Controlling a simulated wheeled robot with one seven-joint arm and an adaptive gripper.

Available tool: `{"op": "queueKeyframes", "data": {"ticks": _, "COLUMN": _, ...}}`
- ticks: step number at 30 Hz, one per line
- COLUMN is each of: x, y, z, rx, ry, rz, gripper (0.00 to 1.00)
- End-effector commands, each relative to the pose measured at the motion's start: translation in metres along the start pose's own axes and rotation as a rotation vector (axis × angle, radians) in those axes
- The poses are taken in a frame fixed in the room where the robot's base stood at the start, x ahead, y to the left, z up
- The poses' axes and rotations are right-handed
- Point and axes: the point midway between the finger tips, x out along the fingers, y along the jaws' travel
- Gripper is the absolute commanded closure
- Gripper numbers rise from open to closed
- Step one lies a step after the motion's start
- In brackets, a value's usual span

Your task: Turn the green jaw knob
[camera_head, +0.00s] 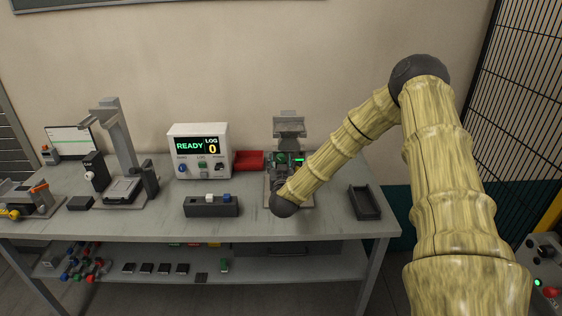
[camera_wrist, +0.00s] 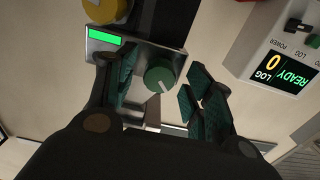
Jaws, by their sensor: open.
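The green jaw knob (camera_wrist: 159,75) is a round dial with a pale mark on its face, on the front of a grey clamp unit (camera_wrist: 146,50). In the wrist view it sits between the two teal-padded fingers of my gripper (camera_wrist: 160,88). The fingers stand apart, one on each side of the knob, with a visible gap on both sides. In the head view my gripper (camera_head: 284,160) is at the clamp fixture (camera_head: 289,127), and my arm hides part of it. The knob is hard to make out there.
A white box (camera_head: 199,151) reading READY and LOG 0 stands left of the clamp; it also shows in the wrist view (camera_wrist: 284,45). A red tray (camera_head: 248,160) lies between them. A black tray (camera_head: 364,202) lies to the right. A dark block (camera_head: 211,207) stands in front.

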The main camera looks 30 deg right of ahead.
Motion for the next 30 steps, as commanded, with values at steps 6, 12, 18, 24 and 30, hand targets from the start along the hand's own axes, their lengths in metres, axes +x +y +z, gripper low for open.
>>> {"op": "queueKeyframes", "data": {"ticks": 6, "x": 0.0008, "y": -0.0001, "z": 0.0005, "rx": 0.0, "ry": -0.001, "rz": 0.0, "gripper": 0.48}}
{"op": "queueKeyframes", "data": {"ticks": 12, "x": 0.0007, "y": 0.0, "z": 0.0004, "rx": 0.0, "ry": 0.0, "rz": 0.0, "gripper": 0.73}}
{"op": "queueKeyframes", "data": {"ticks": 18, "x": 0.0007, "y": 0.0001, "z": 0.0004, "rx": 0.0, "ry": 0.0, "rz": 0.0, "gripper": 0.94}}
{"op": "queueKeyframes", "data": {"ticks": 24, "x": 0.001, "y": 0.0, "z": 0.0024, "rx": 0.033, "ry": 0.001, "rz": 0.0, "gripper": 0.93}}
{"op": "queueKeyframes", "data": {"ticks": 30, "x": 0.0009, "y": 0.0, "z": 0.0007, "rx": 0.086, "ry": 0.001, "rz": 0.001, "gripper": 0.93}}
